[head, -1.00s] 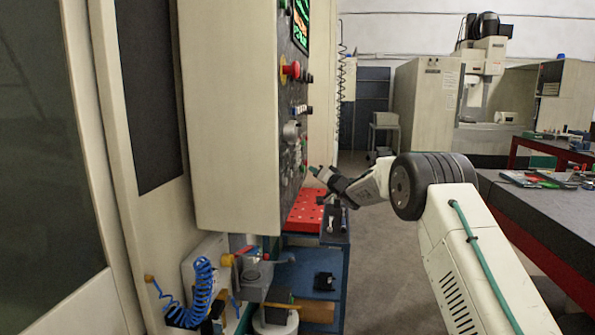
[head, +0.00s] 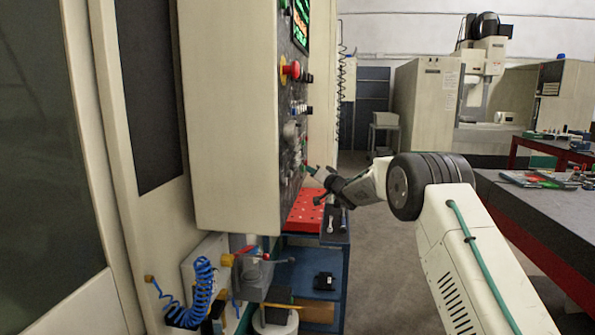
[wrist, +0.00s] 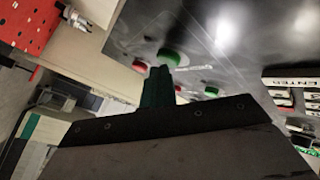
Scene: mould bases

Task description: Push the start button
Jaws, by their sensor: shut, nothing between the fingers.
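The control panel (head: 297,110) is on the side of the machine housing and seen at a steep angle in the head view. In the wrist view, a large green button (wrist: 172,57) stands on the dark panel, with a small label beside it too blurred to read. I cannot tell for sure that it is the start button. My gripper (head: 308,169) is shut and empty, pointing at the lower panel. In the wrist view my gripper's green fingertips (wrist: 158,72) lie just beside the green button's edge; I cannot tell whether they touch it.
A red button (wrist: 140,66) and a smaller green button (wrist: 211,91) are near the fingertips. A red emergency knob (head: 290,70) sits higher on the panel. A red perforated block (head: 304,210) is on a blue cart below my gripper. A dark workbench (head: 550,215) is at right.

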